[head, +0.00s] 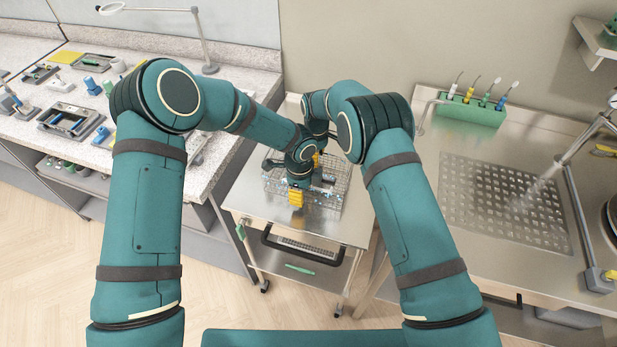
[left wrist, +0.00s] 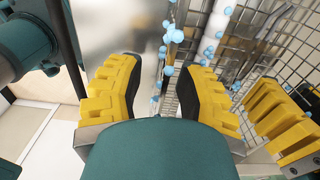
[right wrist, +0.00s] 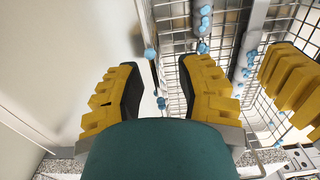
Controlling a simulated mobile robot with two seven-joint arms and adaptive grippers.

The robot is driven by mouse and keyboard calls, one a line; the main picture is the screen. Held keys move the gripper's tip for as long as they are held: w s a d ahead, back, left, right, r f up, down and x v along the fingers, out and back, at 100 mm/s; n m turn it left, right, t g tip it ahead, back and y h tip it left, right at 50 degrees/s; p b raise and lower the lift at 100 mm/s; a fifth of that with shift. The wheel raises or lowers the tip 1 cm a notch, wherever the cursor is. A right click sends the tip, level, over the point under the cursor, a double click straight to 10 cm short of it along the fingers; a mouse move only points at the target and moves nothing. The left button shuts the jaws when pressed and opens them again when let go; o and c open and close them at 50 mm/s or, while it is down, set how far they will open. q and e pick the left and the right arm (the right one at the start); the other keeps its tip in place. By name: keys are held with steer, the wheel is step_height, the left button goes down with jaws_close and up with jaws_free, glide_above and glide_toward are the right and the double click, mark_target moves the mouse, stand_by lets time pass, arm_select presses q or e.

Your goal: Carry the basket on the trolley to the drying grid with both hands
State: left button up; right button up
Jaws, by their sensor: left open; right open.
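The wire basket (head: 334,186) stands on the steel trolley (head: 262,218), largely hidden by my arms. Pale tubes with blue bits lie inside it. My left gripper (head: 296,198) is open at the basket's near side. In the left wrist view, its yellow fingers (left wrist: 163,88) are apart with the mesh wall's edge between or just beyond them. My right gripper (head: 318,158) is open at the far side; in the right wrist view its fingers (right wrist: 155,85) are apart, with the basket's wire wall near the gap. Contact cannot be told. The drying grid (head: 478,205) lies on the right counter, bare.
A green rack (head: 470,112) with several brushes stands behind the grid. The left bench (head: 205,152) holds trays and small parts. The trolley's black handle (head: 300,258) faces me; a gap separates trolley and counter.

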arm_select(q)
jaws_close()
arm_select(e)
jaws_close()
arm_select(q)
steer(key=shift+r, duration=0.15)
arm_select(e)
steer(key=shift+r, duration=0.15)
